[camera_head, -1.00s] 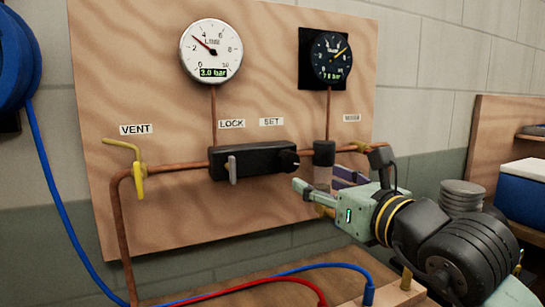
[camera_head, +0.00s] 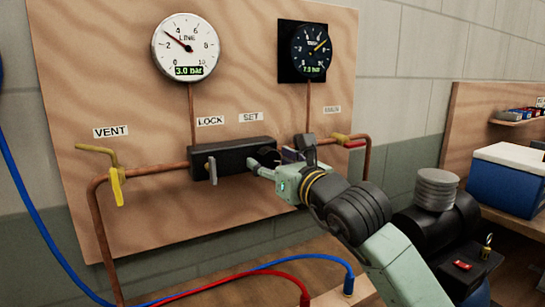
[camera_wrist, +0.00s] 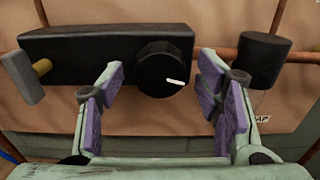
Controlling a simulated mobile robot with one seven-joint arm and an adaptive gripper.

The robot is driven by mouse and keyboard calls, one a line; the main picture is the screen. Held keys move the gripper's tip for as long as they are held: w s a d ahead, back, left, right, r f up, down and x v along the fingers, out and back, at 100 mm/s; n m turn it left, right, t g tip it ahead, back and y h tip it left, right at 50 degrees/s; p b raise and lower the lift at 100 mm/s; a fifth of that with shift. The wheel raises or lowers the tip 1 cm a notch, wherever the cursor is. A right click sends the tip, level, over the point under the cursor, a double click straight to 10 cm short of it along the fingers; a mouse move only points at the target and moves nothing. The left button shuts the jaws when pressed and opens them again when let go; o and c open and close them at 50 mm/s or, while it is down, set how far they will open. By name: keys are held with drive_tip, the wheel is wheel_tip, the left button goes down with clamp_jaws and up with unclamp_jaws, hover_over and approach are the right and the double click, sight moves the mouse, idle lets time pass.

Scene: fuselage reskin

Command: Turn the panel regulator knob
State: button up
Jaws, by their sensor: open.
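The black regulator knob (camera_wrist: 163,70) has a white pointer mark aimed to the right and slightly down in the wrist view. It sits at the right end of the black regulator block (camera_head: 228,160), under the SET label (camera_head: 250,117). My gripper (camera_wrist: 165,92) is open, with its purple-padded fingers on either side of the knob in the wrist view. The pads look apart from the knob, and I cannot tell the remaining depth. In the head view my gripper (camera_head: 268,166) partly hides the knob.
A grey lock lever (camera_head: 211,170) stands at the block's left end. A black cylinder (camera_wrist: 265,58) is on the copper pipe right of the knob. The yellow vent valve (camera_head: 116,187) is far left. The LINE gauge (camera_head: 186,47) reads 3.0 bar; another dark gauge (camera_head: 312,48) hangs right.

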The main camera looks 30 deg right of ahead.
drive_tip(key=c, duration=1.2)
drive_tip(key=shift+o, duration=0.2)
drive_tip(key=shift+f+b, duration=0.2)
drive_tip(key=shift+b, duration=0.5)
drive_tip(key=shift+f+n+b, duration=0.1)
drive_tip(key=shift+n+b, duration=0.3)
drive_tip(key=shift+b, duration=0.1)
drive_tip(key=n+b, duration=0.2)
drive_tip(key=b, duration=0.2)
drive_tip(key=shift+f, duration=0.1)
drive_tip(key=n+b, duration=0.2)
drive_tip(key=b, duration=0.1)
drive_tip(key=shift+n+b, duration=0.3)
drive_tip(key=shift+r+n+b, duration=0.3)
drive_tip(key=shift+n+b, duration=0.25)
drive_tip(key=shift+n, duration=0.05)
drive_tip(key=shift+r, duration=0.1)
